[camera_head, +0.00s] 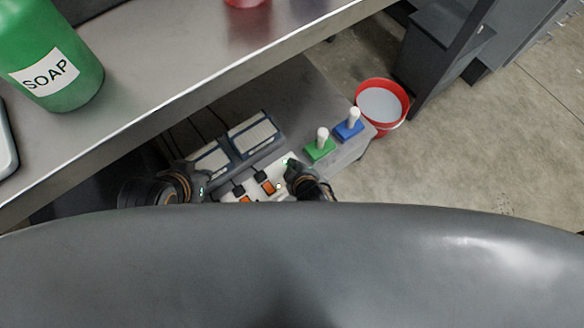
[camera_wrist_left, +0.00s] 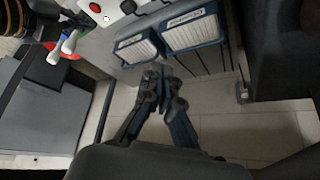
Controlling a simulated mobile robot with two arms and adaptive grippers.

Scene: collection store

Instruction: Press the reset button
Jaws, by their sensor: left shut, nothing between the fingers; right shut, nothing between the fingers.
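A white control panel (camera_head: 287,171) lies on the lower shelf, with orange switches (camera_head: 268,187) and a small green spot near its upper edge. In the left wrist view the panel's edge shows a red round button (camera_wrist_left: 95,8) and a small white one. I cannot tell which control is the reset button. My right gripper (camera_head: 292,172) is shut over the panel's right part and hides some of it; contact cannot be told. My left gripper (camera_head: 198,181) is shut and empty left of the panel; its fingers (camera_wrist_left: 163,78) point toward the blue-framed units.
Two blue-framed units (camera_head: 252,137) stand behind the panel. Green (camera_head: 319,151) and blue (camera_head: 349,130) bases with white handles stand to its right. A red bucket (camera_head: 401,119) is on the floor. The upper shelf (camera_head: 150,95) overhangs and carries a soap bottle (camera_head: 52,60).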

